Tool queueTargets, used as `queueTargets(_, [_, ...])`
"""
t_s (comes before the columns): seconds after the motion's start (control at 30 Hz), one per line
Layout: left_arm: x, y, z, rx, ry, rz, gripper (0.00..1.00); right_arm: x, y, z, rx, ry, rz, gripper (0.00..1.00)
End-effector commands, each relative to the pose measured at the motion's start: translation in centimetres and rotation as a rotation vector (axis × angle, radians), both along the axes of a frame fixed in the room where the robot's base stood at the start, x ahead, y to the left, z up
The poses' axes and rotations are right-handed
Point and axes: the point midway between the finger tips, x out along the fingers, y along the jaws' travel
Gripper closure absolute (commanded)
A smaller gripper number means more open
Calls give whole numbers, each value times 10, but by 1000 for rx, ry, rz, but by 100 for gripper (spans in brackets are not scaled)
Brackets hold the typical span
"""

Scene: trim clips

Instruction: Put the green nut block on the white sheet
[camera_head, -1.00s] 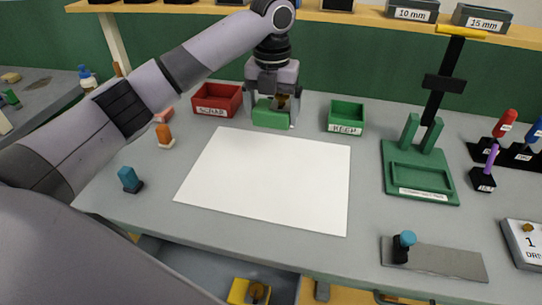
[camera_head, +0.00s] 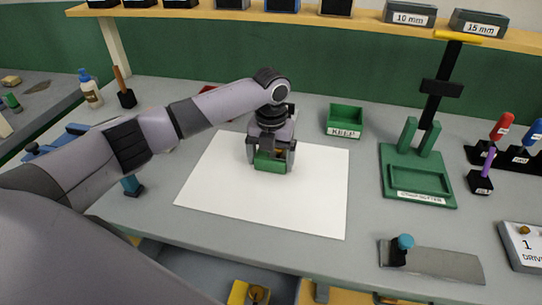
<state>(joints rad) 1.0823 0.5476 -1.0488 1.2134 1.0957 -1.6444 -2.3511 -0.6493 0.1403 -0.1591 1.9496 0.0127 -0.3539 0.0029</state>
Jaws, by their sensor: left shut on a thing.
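The green nut block (camera_head: 270,164) is between the fingers of my left gripper (camera_head: 271,160), which is shut on it. The block is over the back middle part of the white sheet (camera_head: 245,205). I cannot tell whether its underside touches the sheet or is a little above it. The sheet lies flat on the grey table, and its rest is bare. My right gripper does not show.
The green KEEP bin (camera_head: 345,120) stands behind the sheet. The red SCRAP bin (camera_head: 210,91) is mostly hidden behind my left arm. A green press stand (camera_head: 418,175) is at right. A blue-handled item (camera_head: 132,186) stands left of the sheet.

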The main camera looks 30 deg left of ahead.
Motion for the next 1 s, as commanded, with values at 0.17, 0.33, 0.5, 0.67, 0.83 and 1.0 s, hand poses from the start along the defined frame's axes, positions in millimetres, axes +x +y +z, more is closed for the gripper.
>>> queueTargets(0.17, [0,0,-2,-1,0,0,48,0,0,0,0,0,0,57])
queueTargets(0.33, [0,0,-2,0,0,0,0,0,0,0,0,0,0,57])
queueTargets(0.5, [0,0,1,0,-1,0,0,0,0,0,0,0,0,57])
queueTargets(0.67, [1,0,21,-2,-5,0,0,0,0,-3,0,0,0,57])
queueTargets(0.83, [1,0,58,-1,-4,0,0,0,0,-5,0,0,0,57])
queueTargets(1.0, [0,0,93,-1,-3,0,0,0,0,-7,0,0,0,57])
